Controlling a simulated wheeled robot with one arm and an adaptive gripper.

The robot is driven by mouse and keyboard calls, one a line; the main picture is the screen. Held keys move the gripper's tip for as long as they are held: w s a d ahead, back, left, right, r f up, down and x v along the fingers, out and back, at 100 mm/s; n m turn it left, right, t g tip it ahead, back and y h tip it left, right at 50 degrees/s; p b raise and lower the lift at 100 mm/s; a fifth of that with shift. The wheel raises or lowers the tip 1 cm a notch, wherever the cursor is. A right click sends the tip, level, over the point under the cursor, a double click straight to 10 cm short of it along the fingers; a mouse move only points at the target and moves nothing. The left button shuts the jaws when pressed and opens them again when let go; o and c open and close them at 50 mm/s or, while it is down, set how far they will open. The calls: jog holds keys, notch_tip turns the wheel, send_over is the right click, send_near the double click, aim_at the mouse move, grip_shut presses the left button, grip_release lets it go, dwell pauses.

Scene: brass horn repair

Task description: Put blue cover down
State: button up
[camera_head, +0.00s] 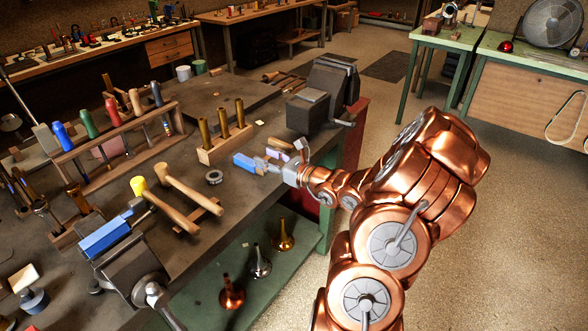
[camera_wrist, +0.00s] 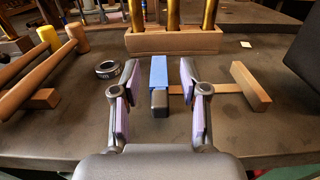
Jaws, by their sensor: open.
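A blue cover (camera_head: 243,160) lies on the workbench (camera_head: 225,215) in front of the brass tube rack. In the wrist view the blue cover (camera_wrist: 158,72) has a dark grey block-like end towards me. My gripper (camera_head: 276,155) is open at the bench's right side. In the wrist view its purple-padded fingers (camera_wrist: 158,82) stand on either side of the cover, with a gap on both sides. Another blue piece (camera_head: 105,237) sits on the jaw of the front vise (camera_head: 135,267).
A wooden block with brass tubes (camera_head: 226,145) stands just beyond the cover. A dark ring (camera_head: 214,177) and mallets (camera_head: 180,195) lie to the left. A wooden T-shaped piece (camera_wrist: 250,86) is right of the fingers. A large vise (camera_head: 325,95) stands behind.

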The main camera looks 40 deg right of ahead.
jog(key=b+v, duration=0.2)
jog(key=v, duration=0.9)
jog(key=w+a+r+n+g+y, duration=0.1)
jog(key=a+n+g+y, duration=0.2)
jog(key=a, duration=0.5)
jog(key=a+r+n+g+y, duration=0.25)
jog(key=a+n, duration=0.25)
jog(key=a, duration=0.3)
jog(key=s+a+f+n+g+y, duration=0.1)
jog(key=s+a+n+g, duration=0.35)
jog(key=a, duration=0.25)
jog(key=s+a+n+g+y, duration=0.2)
jog(key=s+a+n+g, duration=0.1)
jog(key=a+n, duration=0.4)
jog(key=s+a+f+n+g+h, duration=0.2)
jog(key=s+n+g+h, duration=0.15)
jog(key=s, duration=0.25)
jog(key=s+a+f+n+g+h, duration=0.1)
jog(key=s+a+n+g+h, duration=0.2)
jog(key=s, duration=0.4)
jog(key=s+d+r+n+h, duration=0.1)
jog(key=s+d+n+h, duration=0.4)
jog(key=d+n+h, duration=0.1)
jog(key=shift+s+d+n, duration=0.4)
jog(key=shift+d+n, duration=0.3)
jog(key=shift+d, duration=0.35)
jog(key=shift+r, duration=0.1)
